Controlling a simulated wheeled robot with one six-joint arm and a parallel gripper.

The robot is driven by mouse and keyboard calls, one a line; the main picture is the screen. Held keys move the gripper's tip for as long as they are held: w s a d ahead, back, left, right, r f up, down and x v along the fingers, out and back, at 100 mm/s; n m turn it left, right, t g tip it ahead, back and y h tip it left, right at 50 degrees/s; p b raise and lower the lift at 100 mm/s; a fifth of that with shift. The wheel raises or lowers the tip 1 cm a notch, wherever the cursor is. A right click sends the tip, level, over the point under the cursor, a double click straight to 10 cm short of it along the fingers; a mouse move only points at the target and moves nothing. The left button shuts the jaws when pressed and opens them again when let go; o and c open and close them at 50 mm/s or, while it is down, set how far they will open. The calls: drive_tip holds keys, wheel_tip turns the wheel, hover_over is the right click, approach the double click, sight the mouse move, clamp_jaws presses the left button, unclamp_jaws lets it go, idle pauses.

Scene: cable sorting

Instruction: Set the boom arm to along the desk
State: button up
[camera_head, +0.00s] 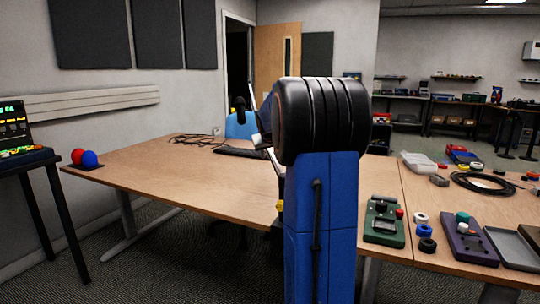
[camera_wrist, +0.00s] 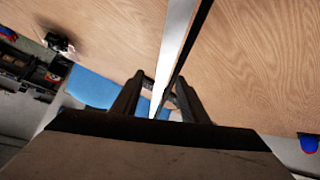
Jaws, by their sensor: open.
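A long straight bar (camera_wrist: 176,45), pale on one face and dark on the other, looks like the boom arm. In the wrist view it runs from the top edge down between the fingers of my gripper (camera_wrist: 161,82). The gripper is open, with one finger on each side of the bar; I cannot tell whether either touches it. In the head view my own arm hides the gripper and most of the boom. A dark microphone-like shape (camera_head: 240,103) shows just left of my arm, above the desk (camera_head: 150,165).
A keyboard (camera_head: 240,151) and dark cables (camera_head: 195,139) lie on the desk behind my arm. A blue chair (camera_head: 241,125) stands beyond. Red and blue balls (camera_head: 89,159) sit at the left corner. The right-hand table holds a green device (camera_head: 384,222), a purple device (camera_head: 468,241) and coiled cable.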

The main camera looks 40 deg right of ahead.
clamp_jaws()
drive_tip(key=shift+a, duration=0.15)
drive_tip(key=w+a+n+t+y, duration=0.2)
drive_tip(key=a+n+y, duration=0.4)
drive_tip(key=a, duration=1.2)
drive_tip(key=shift+w+a+n+t, duration=0.25)
drive_tip(key=shift+w+n, duration=0.4)
drive_tip(key=shift+n, duration=0.85)
drive_tip(key=shift+y, duration=0.3)
